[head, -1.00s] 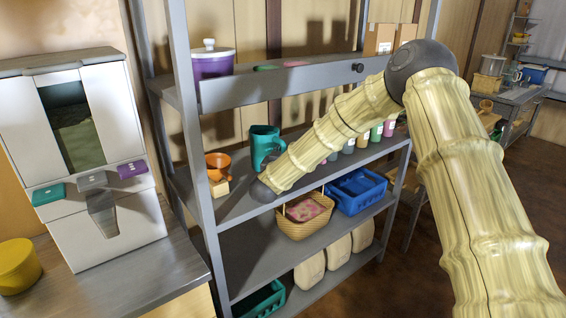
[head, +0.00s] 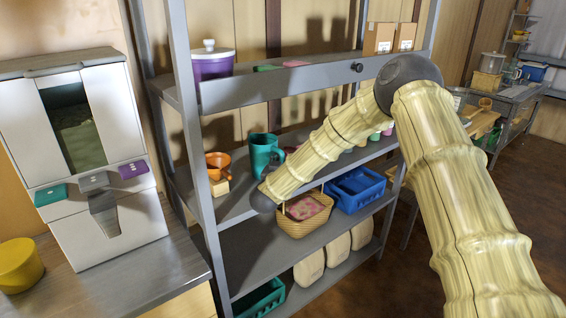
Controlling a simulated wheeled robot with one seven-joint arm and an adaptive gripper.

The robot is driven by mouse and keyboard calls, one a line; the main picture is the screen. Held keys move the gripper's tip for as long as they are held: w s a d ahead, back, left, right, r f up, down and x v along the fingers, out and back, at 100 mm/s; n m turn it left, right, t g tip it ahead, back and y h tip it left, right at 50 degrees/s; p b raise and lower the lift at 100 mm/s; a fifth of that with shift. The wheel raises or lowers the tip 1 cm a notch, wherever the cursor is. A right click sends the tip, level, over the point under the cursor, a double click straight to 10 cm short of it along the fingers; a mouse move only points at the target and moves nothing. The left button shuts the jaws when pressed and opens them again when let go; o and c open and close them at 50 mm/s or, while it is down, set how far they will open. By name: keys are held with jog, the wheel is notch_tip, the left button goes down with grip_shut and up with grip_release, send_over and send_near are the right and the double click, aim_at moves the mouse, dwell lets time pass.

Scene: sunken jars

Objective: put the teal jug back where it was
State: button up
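The teal jug (head: 262,149) is on the middle shelf of the grey rack, right of an orange pot, and looks upright. My arm reaches in from the right, and its dark end joint (head: 264,201) is just in front of and below the jug. A dark part that looks like my gripper (head: 271,166) shows against the jug's lower front right. The fingers are mostly hidden, so I cannot tell whether they grip the jug. The jug's base is partly hidden, and its contact with the shelf is unclear.
The orange pot (head: 217,160) stands close left of the jug on a wooden block (head: 219,186). Small colored jars stand to the right, partly behind my arm. A wicker basket (head: 306,222) and a blue crate (head: 356,190) sit below. A rack post (head: 191,130) rises at left.

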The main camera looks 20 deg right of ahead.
jog(key=shift+f, duration=0.25)
jog(key=b+v, duration=0.3)
jog(key=v, duration=0.7)
jog(key=shift+s+a+r+b, duration=0.2)
jog(key=shift+a+r+b, duration=0.15)
jog(key=shift+a, duration=0.1)
